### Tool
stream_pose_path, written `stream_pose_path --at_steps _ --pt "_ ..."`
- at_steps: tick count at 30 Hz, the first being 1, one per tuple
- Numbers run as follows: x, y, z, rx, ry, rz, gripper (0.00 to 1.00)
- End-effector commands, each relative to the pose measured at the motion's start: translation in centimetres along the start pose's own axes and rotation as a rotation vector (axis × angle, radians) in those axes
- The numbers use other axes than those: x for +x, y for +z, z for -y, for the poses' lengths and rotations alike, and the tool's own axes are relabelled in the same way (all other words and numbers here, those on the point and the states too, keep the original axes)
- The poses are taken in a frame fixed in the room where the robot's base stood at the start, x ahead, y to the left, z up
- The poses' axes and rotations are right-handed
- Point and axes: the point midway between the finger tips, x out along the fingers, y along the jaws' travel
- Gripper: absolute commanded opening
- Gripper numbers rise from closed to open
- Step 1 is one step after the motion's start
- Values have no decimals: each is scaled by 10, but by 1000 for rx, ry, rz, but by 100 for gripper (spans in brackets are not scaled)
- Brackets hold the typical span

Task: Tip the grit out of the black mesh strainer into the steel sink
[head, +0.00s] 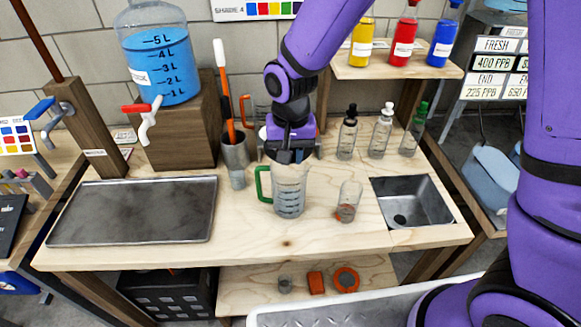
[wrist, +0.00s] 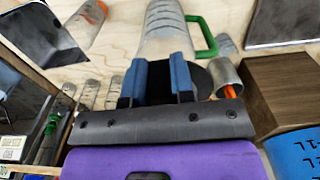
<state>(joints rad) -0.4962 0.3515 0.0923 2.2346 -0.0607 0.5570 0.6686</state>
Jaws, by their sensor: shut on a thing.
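My gripper (wrist: 158,85) is shut on a dark thing between its blue finger pads, which I take to be the black mesh strainer (wrist: 159,82). Little of the strainer shows, and I cannot see any grit in it. In the head view my gripper (head: 290,156) points down at the mouth of a clear measuring jug (head: 289,193) with a green handle. Whether the strainer touches the jug is hidden. The steel sink (head: 411,192) is set into the bench at the right, with a dark drain; its edge also shows in the wrist view (wrist: 48,32).
A clear beaker (head: 348,201) with something orange low in it stands between jug and sink. Several dropper bottles (head: 381,130) stand behind. A steel cup (head: 235,152) with tools and a small cup (head: 237,179) are left of the jug. A dark tray (head: 135,210) lies further left.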

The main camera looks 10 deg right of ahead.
Motion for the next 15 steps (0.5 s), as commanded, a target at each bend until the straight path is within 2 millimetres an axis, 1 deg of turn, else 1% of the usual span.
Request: stream_pose_path --at_steps 1,6,12,15 --pt "-10 -1 0 1 -2 -4 0" --pt "-32 0 0 0 -2 -2 0" --pt "-49 0 0 0 -1 -1 0" --pt "-54 0 0 0 -1 -1 0"
